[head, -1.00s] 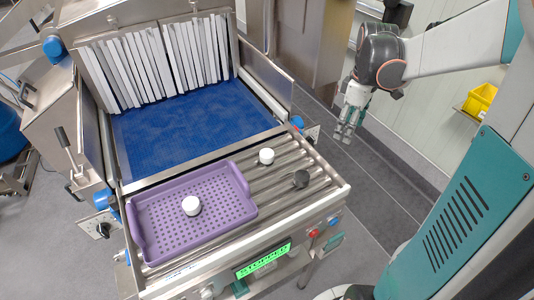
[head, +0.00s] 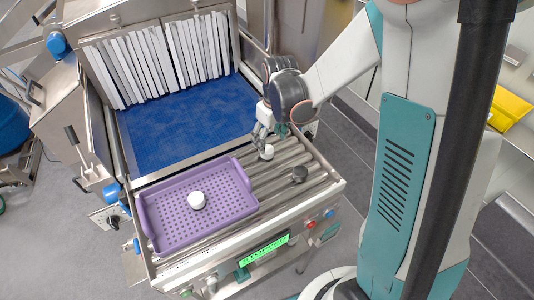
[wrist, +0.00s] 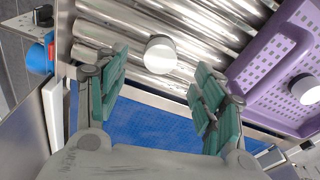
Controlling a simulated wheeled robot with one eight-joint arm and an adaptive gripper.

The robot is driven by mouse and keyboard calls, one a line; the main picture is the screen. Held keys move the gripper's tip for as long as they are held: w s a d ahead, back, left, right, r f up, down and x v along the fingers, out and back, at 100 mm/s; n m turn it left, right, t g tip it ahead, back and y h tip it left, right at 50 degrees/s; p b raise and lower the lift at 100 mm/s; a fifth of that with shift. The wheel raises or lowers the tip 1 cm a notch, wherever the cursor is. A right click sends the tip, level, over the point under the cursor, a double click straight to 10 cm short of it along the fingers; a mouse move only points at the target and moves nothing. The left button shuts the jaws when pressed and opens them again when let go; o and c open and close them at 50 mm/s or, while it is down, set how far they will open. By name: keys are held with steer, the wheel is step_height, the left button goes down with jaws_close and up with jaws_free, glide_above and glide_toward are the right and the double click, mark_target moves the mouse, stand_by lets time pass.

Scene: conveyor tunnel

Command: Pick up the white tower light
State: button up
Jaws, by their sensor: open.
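A white round-topped cylinder, which looks like the white tower light (head: 267,152), stands on the metal rollers right of the purple tray. A second white cylinder (head: 197,200) stands in the tray; I cannot tell for sure which one is the tower light. My gripper (head: 268,136) is over the back of the rollers, just above and behind the cylinder there. In the wrist view my gripper (wrist: 158,72) is open and empty, and the roller cylinder (wrist: 160,55) shows in the gap just beyond the green fingertips. The tray cylinder (wrist: 305,88) is off to the right.
The purple perforated tray (head: 160,238) sits left on the rollers (head: 285,200). A blue belt (head: 180,125) runs back under white strip curtains (head: 160,60). Metal side walls (head: 262,90) edge the belt.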

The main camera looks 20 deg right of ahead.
mark_target(267, 149)
steer(key=shift+w+a+f, duration=0.1)
steer(key=shift+w+f, duration=0.05)
steer(key=shift+f, duration=1)
steer(key=shift+w+a+f, duration=0.1)
steer(key=shift+w+f, duration=0.1)
steer(key=shift+f, duration=0.95)
steer(key=shift+w+a+f, duration=0.1)
steer(key=shift+w+f, duration=0.05)
steer(key=shift+f, duration=1)
steer(key=c, duration=1.2)
